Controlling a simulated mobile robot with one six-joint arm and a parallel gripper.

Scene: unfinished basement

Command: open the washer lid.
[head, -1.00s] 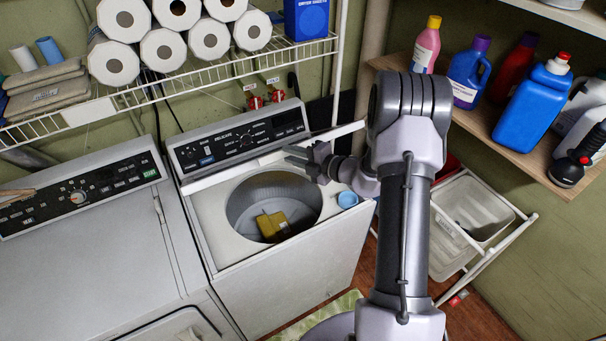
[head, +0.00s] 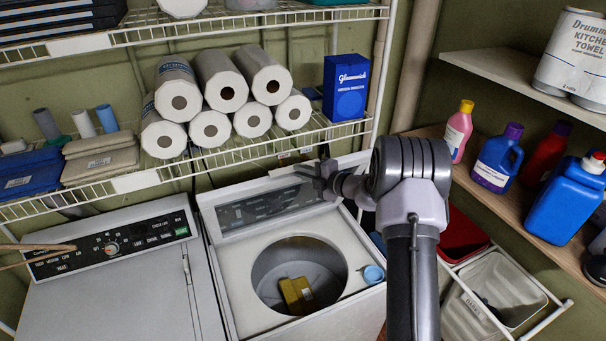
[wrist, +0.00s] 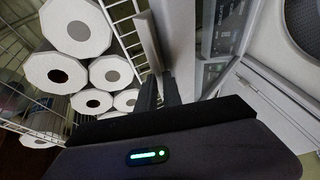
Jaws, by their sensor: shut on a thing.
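The washer (head: 235,272) stands in the middle of the head view. Its round tub is uncovered, with a yellow object (head: 297,294) inside. The lid (head: 232,191) is raised, standing steeply in front of the control panel, which appears to show through its middle. My gripper (head: 320,178) is shut on the lid's upper edge, right of its middle. In the wrist view my gripper (wrist: 160,80) has its fingers at the lid's edge; the exact contact is partly hidden.
A wire shelf (head: 130,182) with paper rolls (head: 251,120) and a blue box (head: 346,88) hangs close above and behind the lid. A dryer (head: 120,300) stands on the left. A light-blue cap (head: 373,274) lies on the washer's right. Bottles (head: 497,160) stand on the right shelf.

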